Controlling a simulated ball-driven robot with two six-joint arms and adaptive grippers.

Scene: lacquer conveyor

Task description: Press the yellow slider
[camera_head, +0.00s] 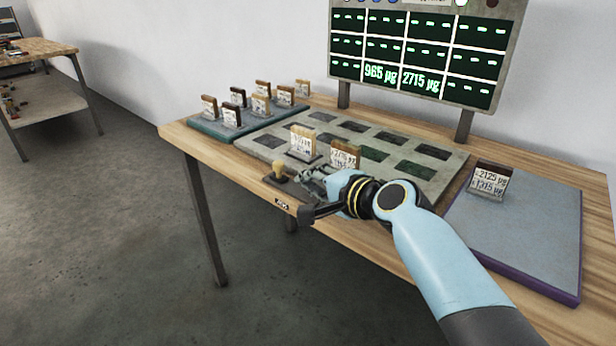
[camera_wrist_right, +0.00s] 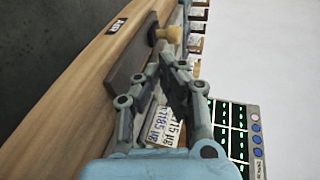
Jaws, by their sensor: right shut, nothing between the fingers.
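The yellow slider (camera_head: 279,169) is a small tan-yellow knob on a dark plate at the table's front edge, in front of the grey slotted board. It also shows at the top of the right wrist view (camera_wrist_right: 171,34). My right gripper (camera_head: 307,174) is shut and empty, just right of the knob in the head view. In the right wrist view its fingertips (camera_wrist_right: 172,58) point at the knob, with a small gap seeming to remain. My left gripper is not in view.
The grey slotted board (camera_head: 262,142) carries two labelled blocks near the gripper. A teal tray (camera_head: 204,128) with several blocks stands at left. A purple-edged tray (camera_head: 540,225) with one block lies at right. A display board (camera_head: 420,50) stands behind.

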